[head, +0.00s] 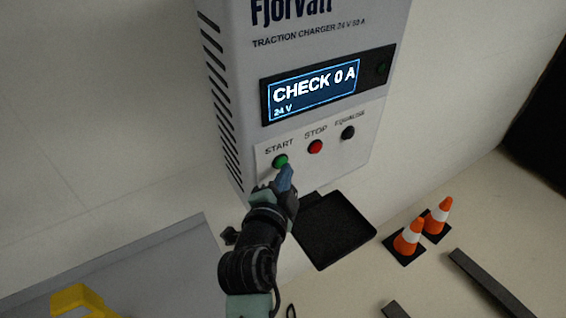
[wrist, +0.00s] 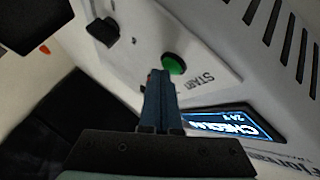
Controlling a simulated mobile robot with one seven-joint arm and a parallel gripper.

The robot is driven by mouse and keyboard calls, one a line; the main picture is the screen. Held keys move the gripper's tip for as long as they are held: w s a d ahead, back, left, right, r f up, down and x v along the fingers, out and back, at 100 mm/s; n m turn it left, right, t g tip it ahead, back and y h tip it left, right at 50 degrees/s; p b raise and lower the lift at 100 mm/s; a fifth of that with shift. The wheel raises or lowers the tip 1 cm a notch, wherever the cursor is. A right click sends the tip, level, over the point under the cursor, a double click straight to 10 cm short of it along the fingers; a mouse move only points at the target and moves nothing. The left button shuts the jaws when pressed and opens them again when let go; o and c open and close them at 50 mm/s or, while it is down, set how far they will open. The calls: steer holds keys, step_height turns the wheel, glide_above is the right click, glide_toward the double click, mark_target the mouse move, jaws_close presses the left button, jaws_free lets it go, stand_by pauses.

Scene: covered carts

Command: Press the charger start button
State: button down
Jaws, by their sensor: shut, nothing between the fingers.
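The charger (head: 320,30) is a pale wall box with vent slots on its left side. Its display (head: 314,88) reads "CHECK 0 A" and "24 V". The green start button (head: 280,161) sits under the word START, left of the red stop button (head: 316,146) and the black equalise button (head: 348,132). My gripper (head: 286,178) is shut and empty, its tips just below the start button. In the wrist view the closed fingers (wrist: 158,78) point at the panel beside the green button (wrist: 173,64). I cannot tell whether they touch anything.
A black tray (head: 335,228) lies below the charger, right of my arm. Two orange and white cones (head: 409,238) stand further right. Dark bars (head: 478,280) lie on the floor. A yellow object (head: 80,299) is at the lower left.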

steer(key=shift+s+d, duration=0.35)
steer(key=shift+s, duration=0.2)
steer(key=shift+s+d+p, duration=0.35)
steer(key=shift+s+d, duration=0.4)
steer(key=shift+s, duration=0.25)
steer(key=shift+s+d+p, duration=0.3)
steer(key=shift+s+d, duration=0.4)
steer(key=shift+s, duration=0.3)
